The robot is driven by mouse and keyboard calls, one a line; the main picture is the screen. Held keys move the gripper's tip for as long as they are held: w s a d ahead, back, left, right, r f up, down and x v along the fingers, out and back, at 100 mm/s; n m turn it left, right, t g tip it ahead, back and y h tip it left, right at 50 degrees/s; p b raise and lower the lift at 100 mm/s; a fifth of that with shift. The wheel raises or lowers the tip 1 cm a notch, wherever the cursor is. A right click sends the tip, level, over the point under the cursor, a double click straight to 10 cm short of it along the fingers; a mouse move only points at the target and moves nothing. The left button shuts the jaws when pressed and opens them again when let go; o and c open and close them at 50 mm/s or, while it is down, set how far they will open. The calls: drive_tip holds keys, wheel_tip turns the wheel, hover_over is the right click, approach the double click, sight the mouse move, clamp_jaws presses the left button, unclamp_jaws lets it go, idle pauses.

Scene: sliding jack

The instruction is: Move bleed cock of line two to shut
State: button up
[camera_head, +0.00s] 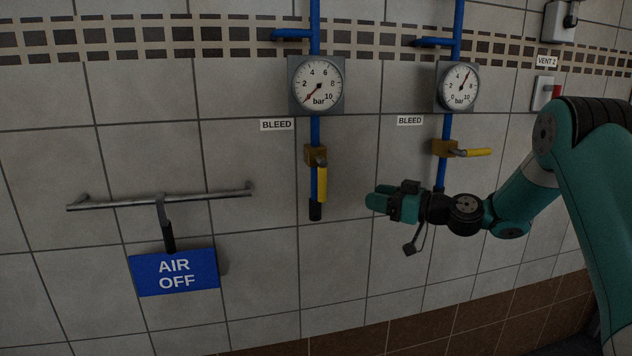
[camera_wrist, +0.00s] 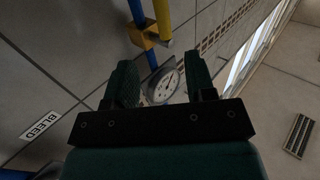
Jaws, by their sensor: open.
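Two brass bleed cocks with yellow handles sit on two blue pipes in the head view. The left cock (camera_head: 315,155) has its handle (camera_head: 322,184) hanging down along the pipe. The right cock (camera_head: 443,148) has its handle (camera_head: 478,152) pointing right, across its pipe. No line number shows by either. My gripper (camera_head: 375,200) is open and empty, right of the left handle and apart from it. In the wrist view my gripper (camera_wrist: 161,70) is open below a brass cock (camera_wrist: 142,36), whose yellow handle (camera_wrist: 162,15) lies along the blue pipe.
A gauge (camera_head: 317,84) sits above the left cock, its needle low; another gauge (camera_head: 458,86) shows a higher reading. BLEED labels (camera_head: 277,125) mark the wall. A blue AIR OFF sign (camera_head: 174,272) hangs from a rail (camera_head: 160,202). A switch (camera_head: 546,93) is near VENT 2.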

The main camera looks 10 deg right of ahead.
sight(320, 200)
drive_tip(key=p+x, duration=0.6)
drive_tip(key=x, duration=0.9)
drive_tip(key=shift+a+r, duration=0.1)
drive_tip(key=shift+a, duration=0.15)
drive_tip(key=shift+w+a+p, duration=0.35)
drive_tip(key=shift+w+a, duration=0.1)
drive_tip(key=shift+w, duration=0.05)
clamp_jaws()
